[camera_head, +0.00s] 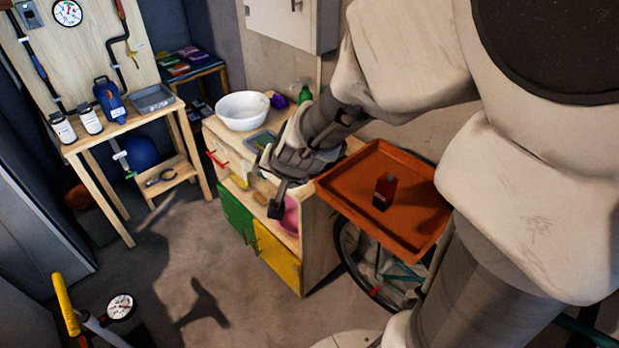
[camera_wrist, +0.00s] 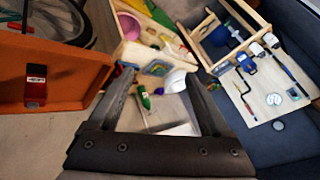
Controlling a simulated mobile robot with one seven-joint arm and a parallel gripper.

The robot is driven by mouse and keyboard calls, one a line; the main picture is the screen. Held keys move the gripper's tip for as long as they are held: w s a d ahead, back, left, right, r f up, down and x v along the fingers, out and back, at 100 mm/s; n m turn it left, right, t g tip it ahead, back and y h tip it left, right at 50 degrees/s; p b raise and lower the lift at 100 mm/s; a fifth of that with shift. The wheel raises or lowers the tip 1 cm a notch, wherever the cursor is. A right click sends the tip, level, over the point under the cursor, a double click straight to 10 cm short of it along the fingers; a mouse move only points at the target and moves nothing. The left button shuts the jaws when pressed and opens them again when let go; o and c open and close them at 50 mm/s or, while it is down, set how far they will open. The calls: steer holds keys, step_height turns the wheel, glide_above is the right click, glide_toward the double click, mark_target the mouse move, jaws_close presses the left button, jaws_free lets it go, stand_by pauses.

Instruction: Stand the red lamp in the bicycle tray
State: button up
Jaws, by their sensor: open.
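The red lamp (camera_head: 384,192) is a small red and dark block. It appears to stand upright on the floor of the orange bicycle tray (camera_head: 350,182), near its middle and apart from the rims. In the wrist view the lamp (camera_wrist: 36,88) shows a pale label, and the tray (camera_wrist: 75,72) fills the left side. My gripper (camera_head: 271,184) is open and empty, left of the tray and clear of the lamp. Its two fingers (camera_wrist: 158,82) spread apart in the wrist view with nothing held between them. The lamp's underside is hidden.
A wooden cabinet (camera_head: 315,240) with a white bowl (camera_head: 243,111) and green bottle (camera_head: 304,92) stands beside the tray. A bicycle wheel (camera_head: 349,255) shows below the tray. A workbench (camera_head: 135,118) stands at left. A yellow-handled pump (camera_head: 65,303) is at front left. The middle floor is clear.

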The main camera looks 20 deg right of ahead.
steer(key=s+d+r+n+g, duration=0.1)
steer(key=s+r+n, duration=0.2)
steer(key=s, duration=0.6)
steer(key=s+d+r+n+g, duration=0.1)
steer(key=s+r+n, duration=0.3)
steer(key=s+r, duration=0.4)
steer(key=shift+s+h, duration=0.3)
steer(key=shift+s, duration=0.25)
